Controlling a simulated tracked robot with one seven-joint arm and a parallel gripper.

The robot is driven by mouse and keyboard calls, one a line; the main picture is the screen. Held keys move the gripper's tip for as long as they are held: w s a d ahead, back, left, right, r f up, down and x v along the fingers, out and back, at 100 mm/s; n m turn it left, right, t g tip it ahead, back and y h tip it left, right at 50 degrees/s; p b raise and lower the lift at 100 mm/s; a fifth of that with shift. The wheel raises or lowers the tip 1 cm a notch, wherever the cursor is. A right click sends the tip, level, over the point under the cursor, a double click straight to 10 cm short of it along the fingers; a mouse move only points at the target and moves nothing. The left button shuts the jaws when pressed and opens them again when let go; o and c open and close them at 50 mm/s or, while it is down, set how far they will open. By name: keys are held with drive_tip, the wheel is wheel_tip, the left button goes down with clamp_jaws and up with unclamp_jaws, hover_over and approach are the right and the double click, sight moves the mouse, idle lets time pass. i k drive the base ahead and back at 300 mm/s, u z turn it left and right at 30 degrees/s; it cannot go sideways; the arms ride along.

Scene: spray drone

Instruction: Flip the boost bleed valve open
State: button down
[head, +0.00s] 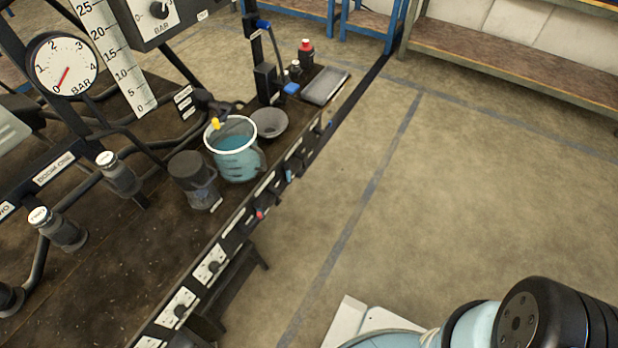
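The bench's front strip (223,240) carries several white labels, knobs and small levers. A small red lever (260,214) sits near its middle, and a small blue lever (289,177) sits farther back along it. The labels are too small to read, so I cannot tell which part is the boost bleed valve or whether it is open. My arm shows at the bottom right, over the floor and apart from the bench. My gripper is not in view.
A jug of blue liquid (236,166), a dark cup (194,180), a grey bowl (269,123) and a tray (325,86) stand along the bench edge. A pressure gauge (64,65) is at upper left. The floor (460,190) right of the bench is clear.

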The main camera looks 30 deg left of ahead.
sight(272, 191)
drive_tip(key=u, duration=0.05)
drive_tip(key=k, duration=1.75)
drive_tip(key=u, duration=1.15)
drive_tip(key=i, duration=1)
drive_tip(key=z, duration=0.1)
